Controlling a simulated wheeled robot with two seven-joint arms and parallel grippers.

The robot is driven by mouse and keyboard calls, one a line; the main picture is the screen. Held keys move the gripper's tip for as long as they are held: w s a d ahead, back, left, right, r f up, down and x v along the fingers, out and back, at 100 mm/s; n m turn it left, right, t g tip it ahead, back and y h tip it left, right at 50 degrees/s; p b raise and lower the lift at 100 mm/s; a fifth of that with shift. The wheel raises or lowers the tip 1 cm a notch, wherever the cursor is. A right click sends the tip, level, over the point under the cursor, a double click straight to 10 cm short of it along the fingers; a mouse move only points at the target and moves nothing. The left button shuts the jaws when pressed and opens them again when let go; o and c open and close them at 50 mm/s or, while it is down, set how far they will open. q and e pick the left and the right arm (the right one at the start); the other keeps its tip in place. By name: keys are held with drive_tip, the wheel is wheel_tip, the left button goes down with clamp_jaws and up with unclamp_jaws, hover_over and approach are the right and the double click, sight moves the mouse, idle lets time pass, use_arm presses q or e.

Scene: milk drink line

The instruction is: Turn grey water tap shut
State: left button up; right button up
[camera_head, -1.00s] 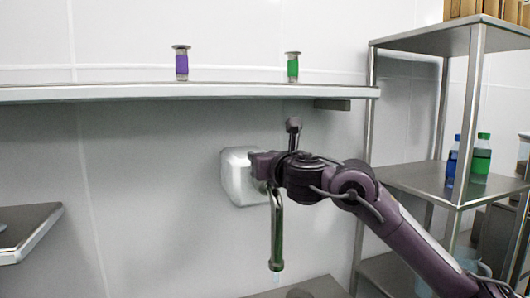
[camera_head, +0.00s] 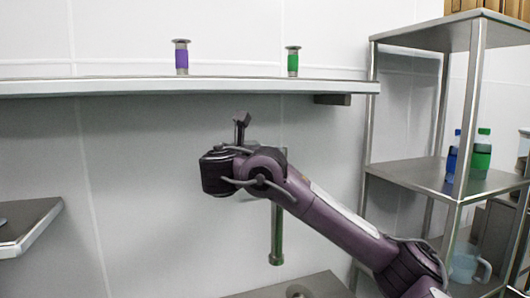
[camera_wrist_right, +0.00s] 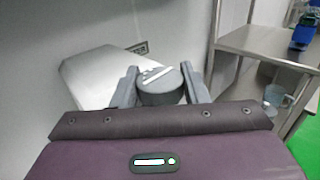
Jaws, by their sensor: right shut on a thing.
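The grey tap's long spout (camera_head: 277,235) hangs down in front of the wall in the head view. No water shows under its mouth. My right arm covers most of the tap's upper part. In the right wrist view, the round grey tap knob (camera_wrist_right: 160,87) sits between the two fingers of my right gripper (camera_wrist_right: 158,88), which is shut on it. The fingertips are hidden from the head view by my arm. My left gripper is in neither view.
A wall shelf (camera_head: 130,88) above holds a purple-banded container (camera_head: 181,58) and a green-banded one (camera_head: 292,62). A metal rack (camera_head: 425,175) at right holds blue (camera_head: 453,158) and green (camera_head: 481,155) bottles. A pitcher (camera_head: 466,264) stands lower. A metal surface (camera_head: 325,284) lies below the spout.

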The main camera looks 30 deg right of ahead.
drive_tip(key=shift+m+g, duration=0.3)
drive_tip(key=o, duration=1)
drive_tip(key=shift+c, duration=0.2)
drive_tip(key=b+v, duration=0.6)
drive_tip(key=v, duration=0.1)
drive_tip(key=shift+a+f, duration=0.2)
drive_tip(key=shift+a, duration=0.1)
drive_tip(key=shift+s+a, duration=0.1)
